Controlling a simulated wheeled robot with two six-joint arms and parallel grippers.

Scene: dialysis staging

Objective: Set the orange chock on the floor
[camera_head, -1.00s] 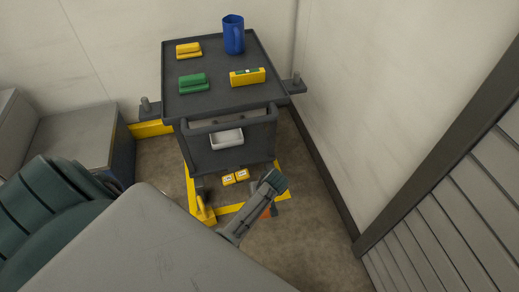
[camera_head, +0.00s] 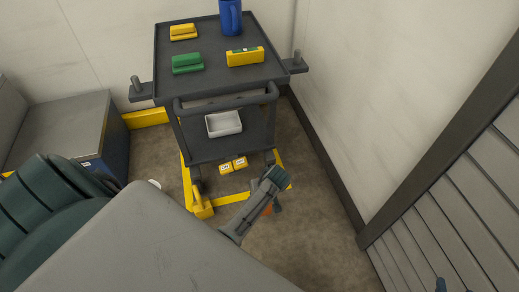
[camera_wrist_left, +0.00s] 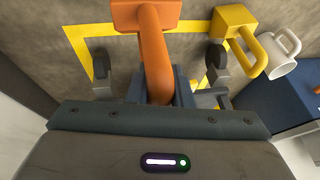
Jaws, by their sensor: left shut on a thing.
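My left gripper (camera_head: 274,200) is shut on the orange chock (camera_head: 267,210), at the front right of the cart's base in the head view. The gripper hides most of the chock there. In the left wrist view, the orange chock (camera_wrist_left: 155,60) points away from the gripper (camera_wrist_left: 160,88), with its handle between the jaws and its wide block at the far end. Brown floor (camera_wrist_left: 185,45) shows behind it. I cannot tell whether the chock touches the floor. My right gripper cannot be made out.
A dark cart (camera_head: 172,85) carries a blue jug (camera_head: 230,18) and yellow and green packs; its lower shelf holds a white tray (camera_head: 224,123). A yellow handled block (camera_wrist_left: 233,22) and white mug (camera_wrist_left: 283,52) are nearby. Bare floor (camera_head: 305,215) lies right, before the wall.

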